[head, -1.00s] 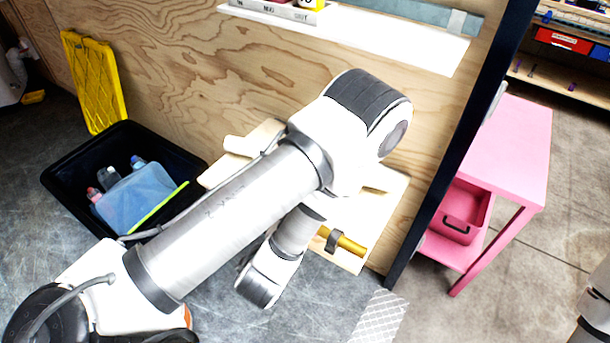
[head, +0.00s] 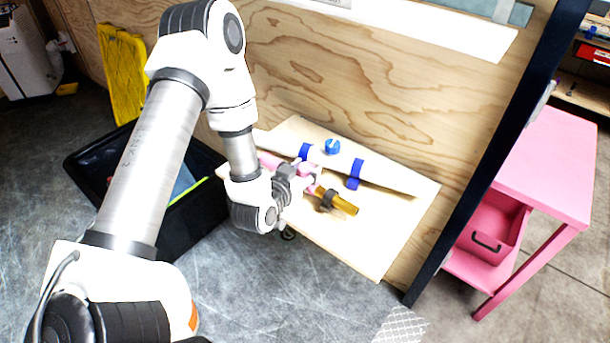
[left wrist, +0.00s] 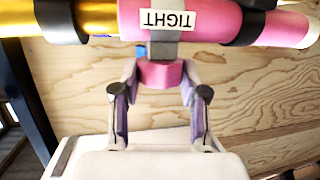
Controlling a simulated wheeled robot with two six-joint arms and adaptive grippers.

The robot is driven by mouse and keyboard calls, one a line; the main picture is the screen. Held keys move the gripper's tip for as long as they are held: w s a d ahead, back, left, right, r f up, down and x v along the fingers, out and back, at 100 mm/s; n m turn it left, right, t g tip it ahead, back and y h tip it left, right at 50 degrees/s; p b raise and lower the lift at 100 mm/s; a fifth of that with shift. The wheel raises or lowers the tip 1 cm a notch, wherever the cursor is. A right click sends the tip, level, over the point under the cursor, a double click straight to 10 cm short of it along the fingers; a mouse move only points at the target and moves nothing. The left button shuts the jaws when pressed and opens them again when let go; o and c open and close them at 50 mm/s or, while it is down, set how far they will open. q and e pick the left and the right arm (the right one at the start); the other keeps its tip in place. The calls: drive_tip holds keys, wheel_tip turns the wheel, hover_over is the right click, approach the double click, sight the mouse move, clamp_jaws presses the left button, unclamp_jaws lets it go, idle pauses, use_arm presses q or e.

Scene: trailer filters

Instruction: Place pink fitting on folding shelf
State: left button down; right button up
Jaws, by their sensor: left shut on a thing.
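The pink fitting (head: 309,170) shows partly behind my left gripper (head: 296,185). In the left wrist view it is a pink cylinder (left wrist: 205,20) labelled "TIGHT", with dark bands and a small pink block beneath. My left gripper (left wrist: 160,78) is shut on that block. A gold pipe (head: 340,204) lies in line with the fitting; in the wrist view it meets a dark band at the fitting's left end. The pale wooden board against the wall, which looks like the folding shelf (head: 375,245), lies beneath them. I cannot tell whether the fitting touches it. My right gripper is out of view.
A white pipe (head: 385,184) with blue clamps and a blue knob (head: 332,146) are at the board's back. A black crate (head: 208,225) stands left, a pink cart (head: 545,165) right. A white wall shelf (head: 420,27) is above. Floor in front is open.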

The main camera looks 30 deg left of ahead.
use_arm(q)
wheel_tip(320, 180, down, 2)
drive_tip(key=shift+w+d+f, duration=0.1)
drive_tip(key=shift+w, duration=0.05)
drive_tip(key=c, duration=0.6)
unclamp_jaws()
